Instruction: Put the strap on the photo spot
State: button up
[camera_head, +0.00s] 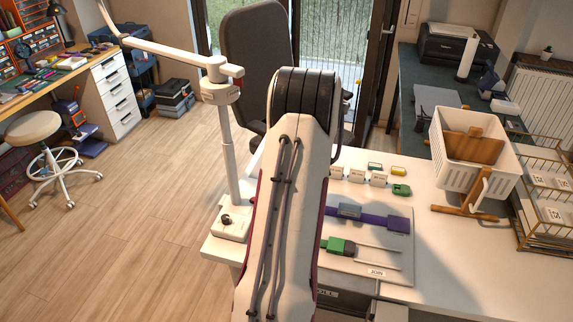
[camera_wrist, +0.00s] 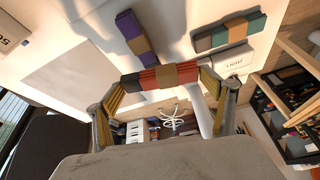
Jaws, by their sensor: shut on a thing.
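In the head view my own arm hides the gripper and the held strap. A plain pale rectangle (camera_wrist: 75,68) lies on the white surface at the left of the wrist view, apart from the strap. No readable label marks it, so I cannot tell if it is the photo spot.
A purple bundle (camera_wrist: 135,34) and a green-and-grey bundle (camera_wrist: 230,32) lie beyond the strap, near a LIGHT card (camera_wrist: 237,62). In the head view, a JOIN board (camera_head: 348,267) holds purple and green pieces. A white basket (camera_head: 468,178) stands on the right.

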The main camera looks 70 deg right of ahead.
jog(key=w+d+r+m+g+h, duration=0.1)
jog(key=d+r+m+g+h, duration=0.1)
jog(key=d+m, duration=0.9)
jog(key=shift+d+r+g+h, duration=0.3)
jog(key=shift+d+r+h, duration=0.4)
jog(key=shift+d+r, duration=0.6)
jog(key=shift+f, duration=0.2)
jog(key=shift+f, duration=3)
jog(key=shift+f, duration=1.85)
jog(key=shift+f, duration=0.15)
